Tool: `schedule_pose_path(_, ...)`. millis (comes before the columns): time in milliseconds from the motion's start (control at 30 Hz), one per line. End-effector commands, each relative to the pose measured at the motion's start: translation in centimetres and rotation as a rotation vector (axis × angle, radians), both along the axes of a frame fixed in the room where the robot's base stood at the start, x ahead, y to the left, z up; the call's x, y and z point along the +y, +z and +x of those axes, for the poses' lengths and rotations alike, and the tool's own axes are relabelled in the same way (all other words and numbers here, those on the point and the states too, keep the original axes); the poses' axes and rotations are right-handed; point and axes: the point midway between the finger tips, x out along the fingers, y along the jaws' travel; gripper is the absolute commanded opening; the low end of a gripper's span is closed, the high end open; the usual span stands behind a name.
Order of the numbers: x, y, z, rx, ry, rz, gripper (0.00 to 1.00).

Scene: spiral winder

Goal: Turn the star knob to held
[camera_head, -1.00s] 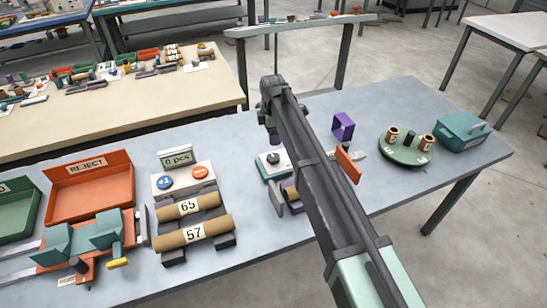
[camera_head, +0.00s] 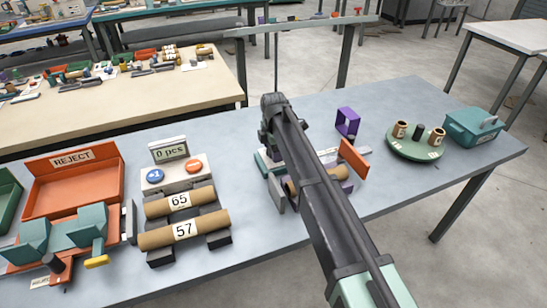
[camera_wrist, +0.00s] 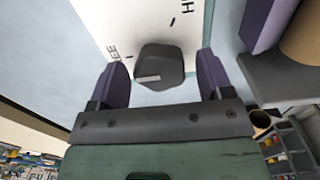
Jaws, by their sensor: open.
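The star knob (camera_wrist: 160,62) is dark grey with a light pointer mark, on a white plate (camera_wrist: 100,25) in the wrist view. Part of a word ending in "EE" is printed left of it and an "H" above right. The pointer mark lies on the knob's lower left side. My gripper (camera_wrist: 162,72) is open, with one purple finger on each side of the knob. Gaps show between fingers and knob; I cannot tell the height difference. In the head view my arm hides the knob and gripper. Part of the winder's teal base (camera_head: 262,160) shows beside the arm.
A cardboard tube (camera_head: 335,174), an orange plate (camera_head: 354,158) and a purple bracket (camera_head: 348,122) stand close to my arm. A green turntable (camera_head: 416,148) and teal box (camera_head: 474,128) are right. The counter (camera_head: 174,174), tubes and red reject tray (camera_head: 72,190) are left.

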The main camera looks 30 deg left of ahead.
Motion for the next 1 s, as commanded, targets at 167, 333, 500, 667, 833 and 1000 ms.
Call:
schedule_pose_path(167, -0.01, 0.2, 0.01, 0.0, 0.0, 0.0, 0.71)
schedule_pose_path(333, 0.0, 0.2, 0.0, 0.0, 0.0, 0.0, 0.45)
schedule_pose_path(500, -0.01, 0.2, -0.01, 0.0, 0.0, 0.0, 0.24)
schedule_pose_path(667, -0.01, 0.19, -0.01, 0.0, -0.008, 0.0, 0.24)
schedule_pose_path(833, 0.0, 0.19, 0.0, 0.0, -0.048, 0.0, 0.24)
schedule_pose_path(1000, 0.0, 0.19, 0.0, 0.0, -0.136, 0.0, 0.24)
